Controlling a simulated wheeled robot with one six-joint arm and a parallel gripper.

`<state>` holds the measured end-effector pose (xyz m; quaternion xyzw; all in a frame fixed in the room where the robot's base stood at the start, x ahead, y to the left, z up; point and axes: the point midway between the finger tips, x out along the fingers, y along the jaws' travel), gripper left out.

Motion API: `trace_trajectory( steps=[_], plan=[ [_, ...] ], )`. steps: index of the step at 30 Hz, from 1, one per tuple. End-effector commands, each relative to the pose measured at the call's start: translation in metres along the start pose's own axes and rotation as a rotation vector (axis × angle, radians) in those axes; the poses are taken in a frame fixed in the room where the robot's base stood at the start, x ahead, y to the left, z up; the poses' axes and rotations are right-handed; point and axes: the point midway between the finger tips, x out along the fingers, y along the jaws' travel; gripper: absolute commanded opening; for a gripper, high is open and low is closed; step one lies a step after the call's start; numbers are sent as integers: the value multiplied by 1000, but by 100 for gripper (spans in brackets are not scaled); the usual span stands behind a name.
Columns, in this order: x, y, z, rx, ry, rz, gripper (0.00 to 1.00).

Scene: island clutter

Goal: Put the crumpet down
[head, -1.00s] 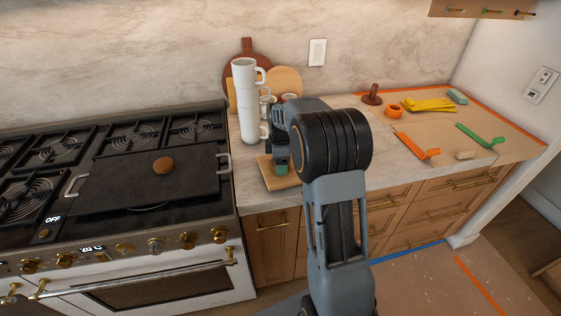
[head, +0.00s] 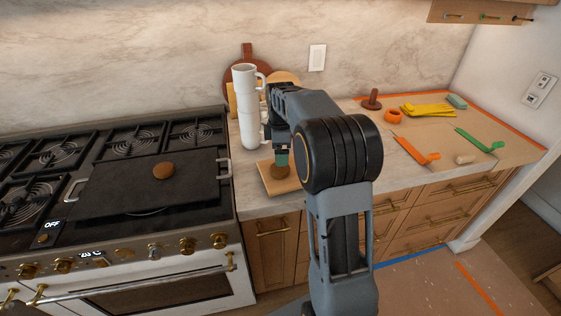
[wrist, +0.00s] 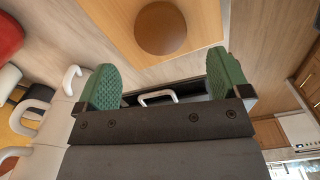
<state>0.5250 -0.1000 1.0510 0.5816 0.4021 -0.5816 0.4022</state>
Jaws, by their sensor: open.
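A round brown crumpet (head: 281,172) lies flat on a small wooden board (head: 269,184) on the counter right of the stove. It also shows in the wrist view (wrist: 160,27), on the board (wrist: 208,22). My gripper (head: 282,158) is above the crumpet in the head view, hiding part of it. In the wrist view my gripper (wrist: 165,82) has its green fingers wide apart with nothing between them, clear of the crumpet.
A tall stack of white mugs (head: 247,110) stands close behind the board, left of my gripper. Round wooden boards (head: 250,57) lean on the wall. Orange tongs (head: 417,150), a yellow item (head: 426,110) and a green utensil (head: 480,138) lie at the right.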

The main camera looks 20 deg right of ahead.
Motion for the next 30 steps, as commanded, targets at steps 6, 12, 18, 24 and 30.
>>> trace_trajectory(
  steps=[6,12,18,24,30],
  plan=[
    [-34,0,0,0,0,1,95],
    [-52,-7,-2,31,2,11,95],
    [-68,-68,-15,311,35,90,95],
    [-58,-152,-22,707,129,173,95],
    [-32,-213,-20,1012,234,206,95]
  ],
)
